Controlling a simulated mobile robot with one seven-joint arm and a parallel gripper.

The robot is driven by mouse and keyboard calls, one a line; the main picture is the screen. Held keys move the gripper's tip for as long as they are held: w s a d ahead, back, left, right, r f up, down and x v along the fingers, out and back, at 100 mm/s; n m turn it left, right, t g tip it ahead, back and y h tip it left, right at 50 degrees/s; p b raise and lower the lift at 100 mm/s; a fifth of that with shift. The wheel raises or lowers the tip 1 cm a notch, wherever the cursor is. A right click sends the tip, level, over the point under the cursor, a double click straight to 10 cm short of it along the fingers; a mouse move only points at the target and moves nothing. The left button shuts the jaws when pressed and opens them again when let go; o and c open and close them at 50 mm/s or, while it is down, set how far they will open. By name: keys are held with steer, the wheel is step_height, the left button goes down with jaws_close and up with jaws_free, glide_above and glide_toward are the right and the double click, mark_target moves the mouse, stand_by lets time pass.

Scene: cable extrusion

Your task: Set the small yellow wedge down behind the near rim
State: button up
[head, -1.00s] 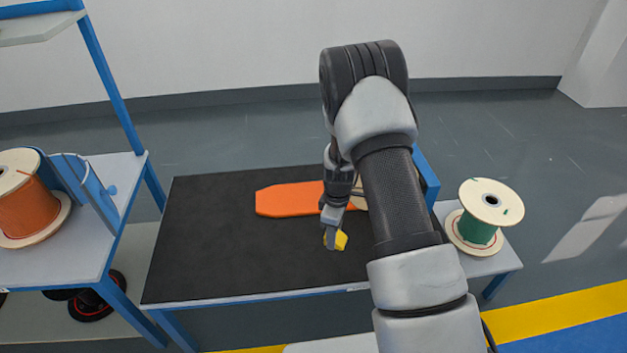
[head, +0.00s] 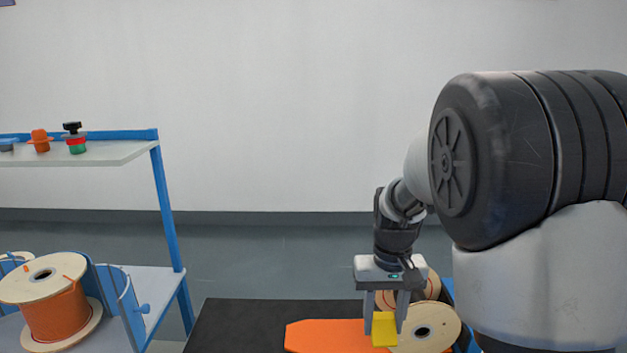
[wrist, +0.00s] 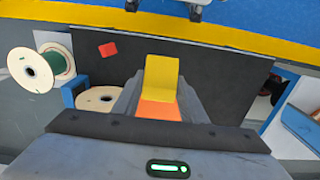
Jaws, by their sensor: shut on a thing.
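The small yellow wedge (head: 385,328) is between the fingers of my gripper (head: 385,305), which is shut on it. The wedge also shows in the wrist view (wrist: 161,76), between the two fingers. The near rim (head: 432,333) is a pale wooden spool disc with a dark centre hole, just right of the wedge. A farther pale disc (head: 432,287) shows behind it, partly hidden by my gripper. In the wrist view a pale disc (wrist: 93,99) is left of the fingers. I cannot tell whether the wedge touches the rim or what is under it.
An orange board (head: 325,335) lies on the black table top (head: 245,318). In the wrist view a small red piece (wrist: 108,49) is on the black top and a green spool (wrist: 55,60) stands left. A rack with an orange-wound spool (head: 58,312) is at left.

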mark_target(385, 330)
step_height(385, 330, up, 2)
steer(key=shift+p, duration=0.75)
step_height(385, 330, up, 8)
steer(key=s+p, duration=0.2)
steer(key=p, duration=1.3)
steer(key=shift+f+p, duration=0.2)
steer(key=shift+p, duration=0.15)
